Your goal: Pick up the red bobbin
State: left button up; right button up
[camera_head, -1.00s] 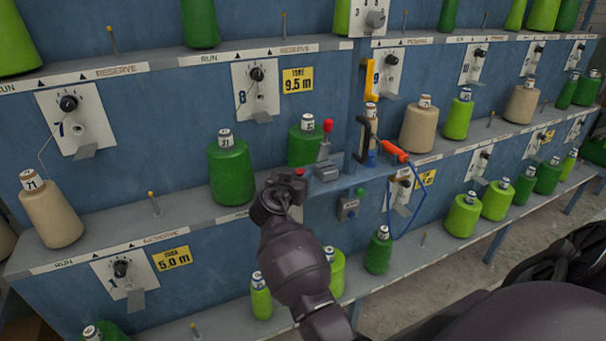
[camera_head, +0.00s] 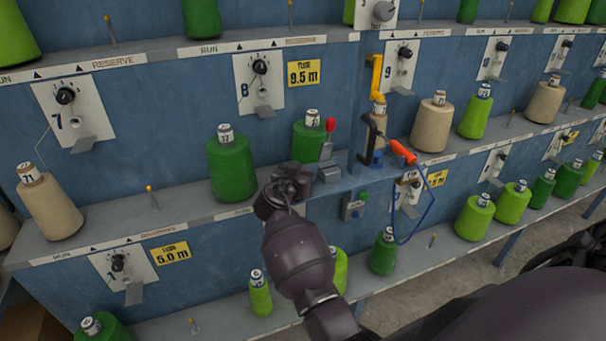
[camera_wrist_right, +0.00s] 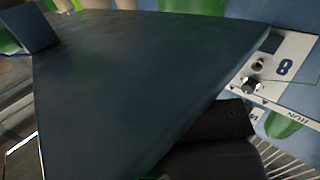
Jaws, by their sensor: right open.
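No red bobbin shows in either view; the bobbins in sight are dark green, lime green and beige. My right gripper (camera_head: 284,192) is in front of the middle shelf's edge in the head view, just right of and below a dark green bobbin (camera_head: 231,167). Another dark green bobbin (camera_head: 308,144) stands behind it, beside a red-knobbed lever (camera_head: 328,137). The gripper is open, with no bobbin seen in it. In the right wrist view a large dark surface fills most of the picture, hiding what lies beyond. My left gripper is out of view.
A beige bobbin (camera_head: 431,122) and a lime bobbin (camera_head: 475,112) stand to the right on the middle shelf. An orange-handled tool (camera_head: 402,152) with a blue cable and a yellow bracket (camera_head: 376,76) are near the gripper. A beige bobbin (camera_head: 50,206) stands at the left.

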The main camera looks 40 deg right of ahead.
jog(key=shift+a, duration=0.15)
jog(key=shift+c, duration=0.5)
jog(key=c, duration=0.6)
jog(key=shift+r, duration=0.15)
